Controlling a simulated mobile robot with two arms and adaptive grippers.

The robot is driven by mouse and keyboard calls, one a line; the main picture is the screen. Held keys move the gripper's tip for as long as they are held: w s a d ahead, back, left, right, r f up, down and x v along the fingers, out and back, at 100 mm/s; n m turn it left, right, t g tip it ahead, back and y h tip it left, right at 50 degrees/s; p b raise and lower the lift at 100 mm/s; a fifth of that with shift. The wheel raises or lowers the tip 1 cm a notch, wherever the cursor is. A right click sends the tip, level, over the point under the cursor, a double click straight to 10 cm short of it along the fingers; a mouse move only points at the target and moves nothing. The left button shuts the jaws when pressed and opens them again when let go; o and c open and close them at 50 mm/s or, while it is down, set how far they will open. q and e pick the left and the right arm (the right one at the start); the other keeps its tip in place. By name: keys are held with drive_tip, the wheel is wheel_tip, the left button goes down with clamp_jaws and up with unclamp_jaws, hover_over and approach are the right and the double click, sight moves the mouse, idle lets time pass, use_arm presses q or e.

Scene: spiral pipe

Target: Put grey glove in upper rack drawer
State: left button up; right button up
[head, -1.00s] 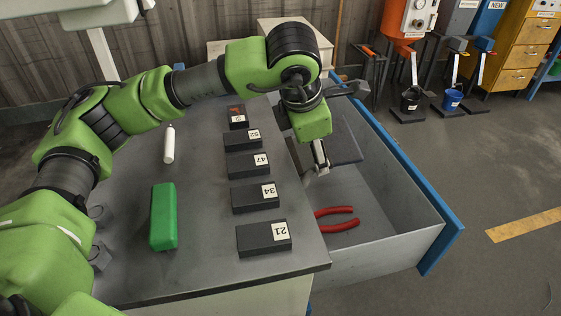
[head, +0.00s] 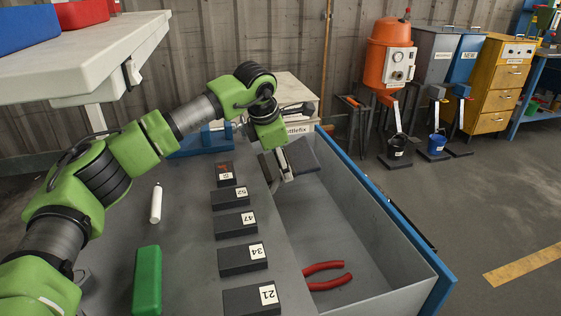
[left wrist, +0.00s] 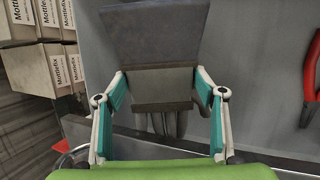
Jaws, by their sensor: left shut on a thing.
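The grey glove (left wrist: 155,38) is between the two fingers of my left gripper (left wrist: 163,92) in the left wrist view, its wide dark part away from the camera and its finger-like ends hanging nearer. In the head view my left gripper (head: 288,178) is shut on it, and dark parts of the glove (head: 307,170) show beside the fingers. They are over the far part of the open drawer (head: 405,255), near its left edge. I cannot tell whether the glove touches the drawer. My right gripper is not in view.
Red-handled pliers (head: 326,275) lie in the drawer's near part. The grey top left of the drawer holds several dark numbered blocks (head: 235,223), a green case (head: 147,280) and a white tube (head: 156,203). Mottlefix boxes (left wrist: 40,65) stand beyond. The drawer's middle is clear.

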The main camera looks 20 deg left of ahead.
use_arm(q)
drive_tip(key=shift+f, duration=0.25)
drive_tip(key=shift+f+b, duration=0.4)
drive_tip(key=shift+f, duration=0.25)
drive_tip(key=o, duration=1.2)
drive_tip(key=shift+o, duration=0.2)
drive_tip(key=shift+r, duration=0.15)
